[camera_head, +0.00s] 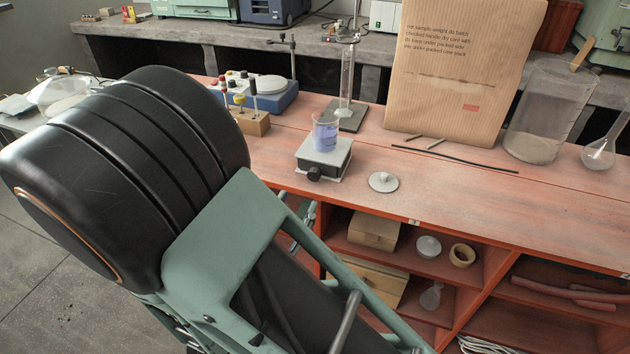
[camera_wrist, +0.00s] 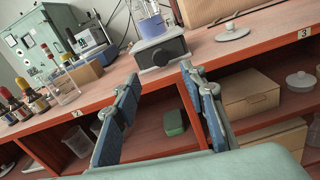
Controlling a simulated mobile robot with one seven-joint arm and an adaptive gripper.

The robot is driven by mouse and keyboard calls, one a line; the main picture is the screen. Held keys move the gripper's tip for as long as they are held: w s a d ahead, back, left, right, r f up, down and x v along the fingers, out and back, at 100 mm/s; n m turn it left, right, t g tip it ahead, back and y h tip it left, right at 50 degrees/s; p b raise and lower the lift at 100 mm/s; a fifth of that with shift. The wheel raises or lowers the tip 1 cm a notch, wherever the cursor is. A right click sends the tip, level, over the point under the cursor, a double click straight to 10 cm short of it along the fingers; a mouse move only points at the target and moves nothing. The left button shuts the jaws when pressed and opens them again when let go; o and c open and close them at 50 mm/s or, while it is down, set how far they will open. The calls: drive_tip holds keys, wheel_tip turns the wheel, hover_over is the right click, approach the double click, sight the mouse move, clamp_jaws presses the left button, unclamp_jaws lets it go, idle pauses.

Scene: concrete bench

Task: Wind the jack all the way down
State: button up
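The jack (camera_head: 323,158) is a small squat stand on the red bench, with a light top plate, a dark body and a black knob (camera_head: 314,173) on its front. In the wrist view the jack (camera_wrist: 161,48) is upper centre, its front facing me. A glass beaker of blue liquid (camera_head: 326,136) stands upright on its top plate; it also shows in the wrist view (camera_wrist: 150,24). My gripper (camera_wrist: 160,76) is open and empty, its two blue-padded fingers apart, in front of the bench and short of the jack. In the head view my arm mostly hides it.
Right of the jack lies a round lid with a knob (camera_head: 383,181). A wooden block with bottles (camera_head: 250,122) stands left, and a stand with a glass cylinder (camera_head: 345,112) behind. Shelves open below the bench edge.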

sight(313, 177)
drive_tip(key=x, duration=0.9)
drive_tip(key=shift+c, duration=0.6)
drive_tip(key=shift+f, duration=0.1)
clamp_jaws()
drive_tip(key=shift+r+n+p, duration=0.3)
drive_tip(key=shift+n+p, duration=0.6)
drive_tip(key=shift+p, duration=0.35)
drive_tip(key=shift+f+n+p, duration=0.1)
drive_tip(key=shift+n+p, duration=0.75)
drive_tip(key=shift+n, duration=0.05)
drive_tip(key=shift+f+n, duration=0.2)
drive_tip(key=shift+n, duration=0.3)
